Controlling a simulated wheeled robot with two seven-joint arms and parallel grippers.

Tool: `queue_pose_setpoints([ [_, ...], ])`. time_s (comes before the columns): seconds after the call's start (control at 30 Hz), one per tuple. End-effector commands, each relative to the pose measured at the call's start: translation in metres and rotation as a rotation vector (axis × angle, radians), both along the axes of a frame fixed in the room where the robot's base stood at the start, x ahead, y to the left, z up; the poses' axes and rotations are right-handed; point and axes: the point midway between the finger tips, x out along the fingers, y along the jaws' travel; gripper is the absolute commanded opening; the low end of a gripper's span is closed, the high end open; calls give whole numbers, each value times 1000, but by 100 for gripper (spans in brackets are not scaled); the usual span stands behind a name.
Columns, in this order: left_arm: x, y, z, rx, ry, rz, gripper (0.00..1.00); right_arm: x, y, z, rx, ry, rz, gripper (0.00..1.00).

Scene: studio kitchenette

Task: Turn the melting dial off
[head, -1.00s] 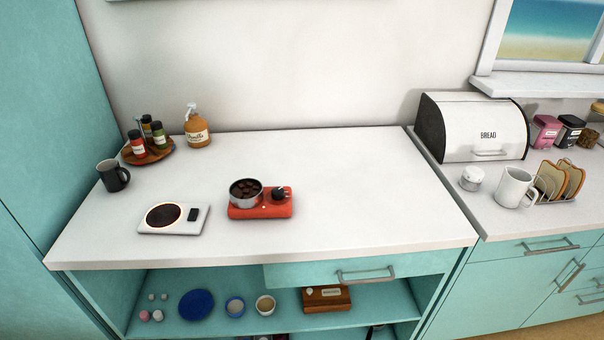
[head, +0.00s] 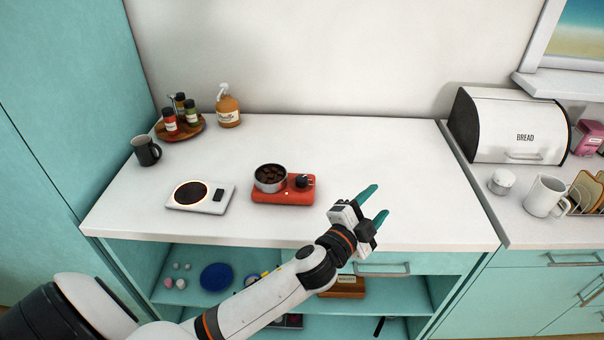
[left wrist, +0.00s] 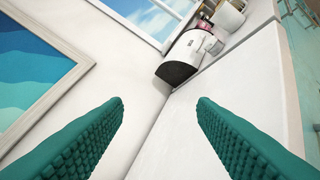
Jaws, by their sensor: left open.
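The red melting unit (head: 283,197) sits on the white countertop, with a metal pot (head: 270,178) of dark chocolate pieces on its left part. Its black dial (head: 302,181) is on the right part of its top; its exact setting is too small to tell. My left gripper (head: 373,206) is open and empty, to the right of the melting unit and apart from it, over the counter's front area. In the left wrist view its teal fingers (left wrist: 160,125) are spread with nothing between them. My right gripper is not in view.
A dark mug (head: 145,151), a spice tray (head: 196,131) and a pump bottle (head: 228,107) stand behind. The bread box (head: 507,128) is right. The counter's middle right is clear.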

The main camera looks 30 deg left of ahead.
Motion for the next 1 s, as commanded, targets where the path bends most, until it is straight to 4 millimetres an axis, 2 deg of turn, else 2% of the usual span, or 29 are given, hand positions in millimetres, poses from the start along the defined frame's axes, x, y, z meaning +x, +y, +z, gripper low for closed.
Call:
queue_pose_setpoints([
  [0.03, 16, -16, 25, 110, -125, -86, 52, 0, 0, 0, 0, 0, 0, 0],
  [0.1, 29, -42, 50, 275, -286, -221, 52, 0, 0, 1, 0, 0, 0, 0],
  [0.2, 38, -77, 69, 533, -476, -427, 52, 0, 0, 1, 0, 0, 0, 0],
  [0.27, 42, -92, 70, 697, -563, -556, 52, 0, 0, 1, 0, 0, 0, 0],
  [0.33, 45, -101, 62, 895, -633, -711, 52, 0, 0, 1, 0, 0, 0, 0],
  [0.43, 54, -92, 41, 1182, -664, -937, 52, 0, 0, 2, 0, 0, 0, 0],
  [0.47, 57, -83, 34, 1267, -655, -1007, 52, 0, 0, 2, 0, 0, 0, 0],
  [0.57, 70, -36, 14, 1536, -558, -1232, 52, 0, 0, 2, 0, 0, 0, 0],
  [0.67, 81, 35, 7, 1756, -360, -1441, 52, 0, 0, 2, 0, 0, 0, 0],
  [0.7, 82, 65, 9, 1819, -261, -1514, 52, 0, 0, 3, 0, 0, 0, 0],
  [0.8, 79, 136, 24, 1914, -5, -1658, 52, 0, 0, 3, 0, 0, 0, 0],
  [0.9, 70, 187, 41, 1939, 204, -1748, 52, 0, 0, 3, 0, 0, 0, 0],
  [1.0, 62, 215, 54, 1934, 334, -1795, 52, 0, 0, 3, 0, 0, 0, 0],
])
